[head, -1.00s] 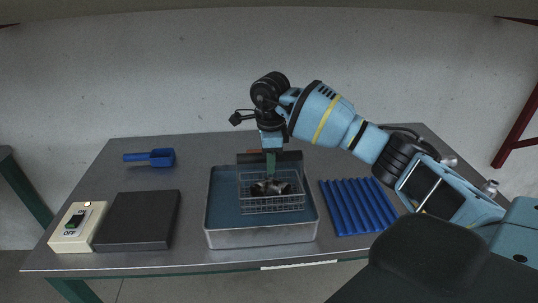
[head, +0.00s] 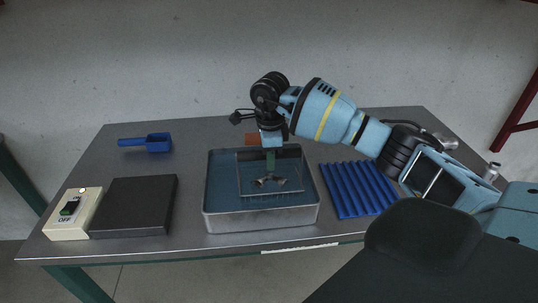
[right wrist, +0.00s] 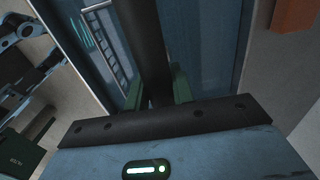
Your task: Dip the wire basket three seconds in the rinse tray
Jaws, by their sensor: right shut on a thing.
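The rinse tray (head: 262,221) is a grey metal tray with blue liquid inside, in the middle of the table. The wire basket (head: 270,193) sits low inside it, with most of its mesh under the blue surface. A metal part (head: 269,181) shows in the basket. My right gripper (head: 270,164) points down over the tray, with green fingers shut on the basket's dark upright handle. In the right wrist view the handle runs between the fingers (right wrist: 157,92), and part of the basket's mesh (right wrist: 112,45) shows. Whether the basket touches the tray floor is hidden. My left gripper is not in view.
A ribbed blue mat (head: 357,188) lies right of the tray. A dark flat plate (head: 135,206) and a switch box (head: 73,213) stand at the left. A blue scoop (head: 147,143) lies at the back left. An orange-brown block (head: 252,139) is behind the tray.

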